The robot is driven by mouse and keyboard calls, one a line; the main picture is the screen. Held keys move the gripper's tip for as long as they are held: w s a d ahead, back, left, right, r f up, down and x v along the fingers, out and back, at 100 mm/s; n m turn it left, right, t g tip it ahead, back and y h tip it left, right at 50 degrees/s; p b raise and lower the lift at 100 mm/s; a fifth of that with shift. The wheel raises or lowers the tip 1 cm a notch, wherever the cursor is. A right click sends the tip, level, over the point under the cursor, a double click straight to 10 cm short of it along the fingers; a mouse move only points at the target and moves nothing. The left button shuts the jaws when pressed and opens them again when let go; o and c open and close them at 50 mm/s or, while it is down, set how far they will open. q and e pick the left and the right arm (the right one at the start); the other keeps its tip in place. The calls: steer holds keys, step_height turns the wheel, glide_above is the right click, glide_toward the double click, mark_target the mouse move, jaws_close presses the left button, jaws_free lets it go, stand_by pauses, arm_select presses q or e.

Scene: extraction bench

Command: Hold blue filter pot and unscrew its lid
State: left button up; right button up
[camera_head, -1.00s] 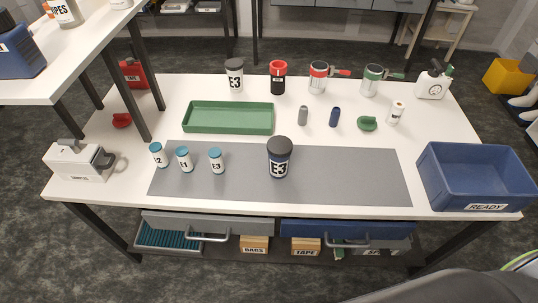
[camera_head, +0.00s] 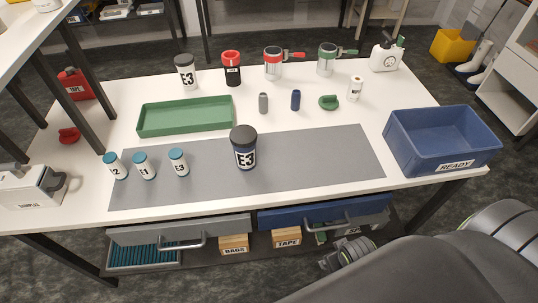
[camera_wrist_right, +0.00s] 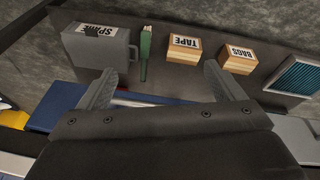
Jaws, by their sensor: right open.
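The blue filter pot (camera_head: 244,158) stands upright on the grey mat (camera_head: 310,160), with a white E3 label on its side. Its dark grey lid (camera_head: 243,134) sits on top. My right gripper (camera_head: 347,258) is low at the front of the bench, by the drawers, well apart from the pot. In the right wrist view my right gripper (camera_wrist_right: 160,85) has its two fingers spread wide with nothing held between them. The pot does not show in that view. My left gripper is not in view.
Several small teal-capped bottles (camera_head: 144,166) stand on the mat's left part. A green tray (camera_head: 185,128) lies behind. A blue READY bin (camera_head: 442,138) stands at the right. A blue drawer (camera_head: 325,213) sits under the bench front. The mat right of the pot is clear.

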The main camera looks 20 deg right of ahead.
step_height(320, 180, up, 9)
steer(key=w+a+t+b, duration=0.1)
steer(key=w+t, duration=0.1)
steer(key=w, duration=0.1)
steer(key=n+t+y+b, duration=0.1)
steer(key=n+t+y, duration=0.4)
steer(key=t+y, duration=0.25)
glide_toward(252, 144)
steer(key=shift+h, duration=0.35)
steer(key=x, duration=0.9)
steer(key=shift+f, duration=0.1)
steer(key=shift+p+x, duration=0.65)
steer(key=shift+x, duration=2.05)
steer(key=shift+s+f, duration=0.1)
steer(key=shift+f, duration=0.05)
